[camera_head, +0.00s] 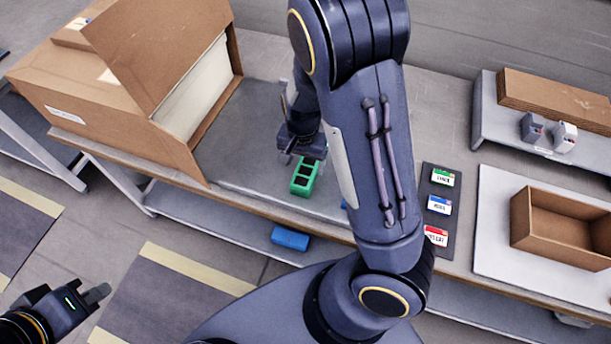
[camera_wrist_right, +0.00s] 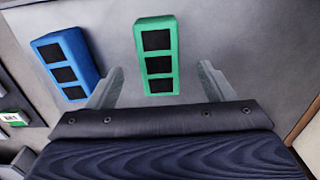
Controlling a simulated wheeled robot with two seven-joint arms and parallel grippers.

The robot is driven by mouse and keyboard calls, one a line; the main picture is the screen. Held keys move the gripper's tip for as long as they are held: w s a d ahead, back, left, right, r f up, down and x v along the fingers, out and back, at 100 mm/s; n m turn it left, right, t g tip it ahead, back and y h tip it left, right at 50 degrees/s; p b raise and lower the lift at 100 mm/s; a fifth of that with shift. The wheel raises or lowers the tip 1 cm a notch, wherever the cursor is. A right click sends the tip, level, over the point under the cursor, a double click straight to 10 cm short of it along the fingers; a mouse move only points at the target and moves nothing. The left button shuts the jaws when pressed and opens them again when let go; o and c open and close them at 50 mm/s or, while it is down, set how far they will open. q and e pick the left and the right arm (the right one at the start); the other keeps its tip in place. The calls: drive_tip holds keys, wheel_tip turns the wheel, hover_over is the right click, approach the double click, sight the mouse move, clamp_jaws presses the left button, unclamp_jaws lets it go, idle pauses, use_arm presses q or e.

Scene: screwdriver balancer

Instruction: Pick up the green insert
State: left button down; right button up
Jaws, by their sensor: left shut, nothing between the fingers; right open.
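The green insert (camera_head: 303,178) lies on the grey work surface, a block with several dark square openings. In the right wrist view the green insert (camera_wrist_right: 157,55) sits between the spread fingertips of my right gripper (camera_wrist_right: 158,84), with a gap on each side. In the head view my right gripper (camera_head: 303,158) is at the insert's far end, partly hidden by my arm. My left gripper (camera_head: 95,296) is shut and empty, away from the table at the lower left.
A blue insert (camera_wrist_right: 67,62) lies just left of the green one in the wrist view. A large open cardboard box (camera_head: 120,75) stands to the left. Coloured labels (camera_head: 440,205) and an open carton (camera_head: 560,228) are to the right. A blue block (camera_head: 290,238) is below the table top.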

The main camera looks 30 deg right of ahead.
sight(304, 174)
wheel_tip(304, 174, down, 7)
drive_tip(key=shift+s+f, duration=0.1)
drive_tip(key=shift+f, duration=0.1)
idle(0.3)
drive_tip(key=c, duration=1)
